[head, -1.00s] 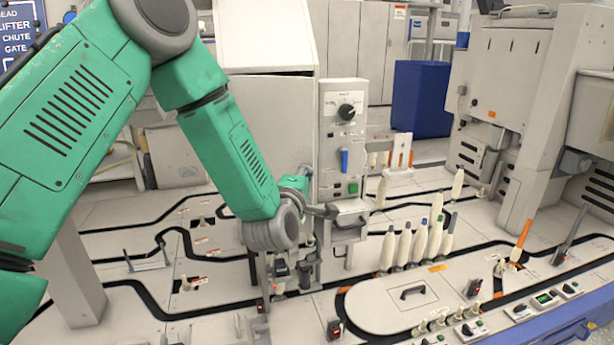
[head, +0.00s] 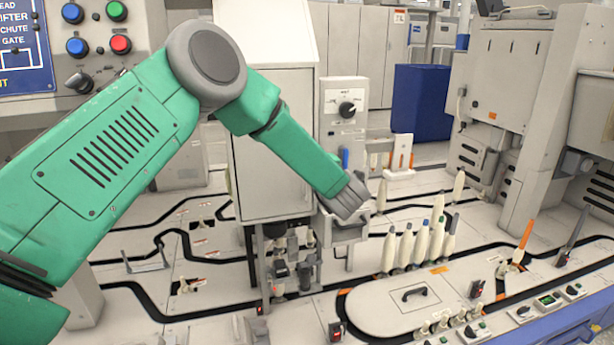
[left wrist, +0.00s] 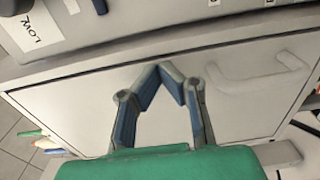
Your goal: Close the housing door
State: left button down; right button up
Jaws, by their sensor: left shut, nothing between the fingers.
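The pale housing (head: 272,150) stands left of centre in the head view. Its front panel looks flat, with a thin dark line along its top edge. I cannot tell whether the door is fully shut. My left arm crosses in front, and its gripper (head: 347,200) is below the control box, fingertips hidden. In the left wrist view the left gripper (left wrist: 172,72) is shut, its fingertips together and empty, over a pale panel (left wrist: 70,105) with a handle (left wrist: 265,72). I cannot tell whether this panel is the door or whether the fingers touch it. My right gripper is not in view.
A control box (head: 344,110) with a black knob stands right of the housing. Several bobbins (head: 420,243) stand upright on the deck. An oval lid (head: 395,310) with a black handle lies in front. A blue bin (head: 420,98) stands behind.

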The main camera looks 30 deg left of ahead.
pick_arm(q)
jog(key=shift+w+a+r+n+g+y, duration=0.15)
jog(key=shift+w+a+n+g+y, duration=0.2)
jog(key=shift+n+g+y, duration=0.45)
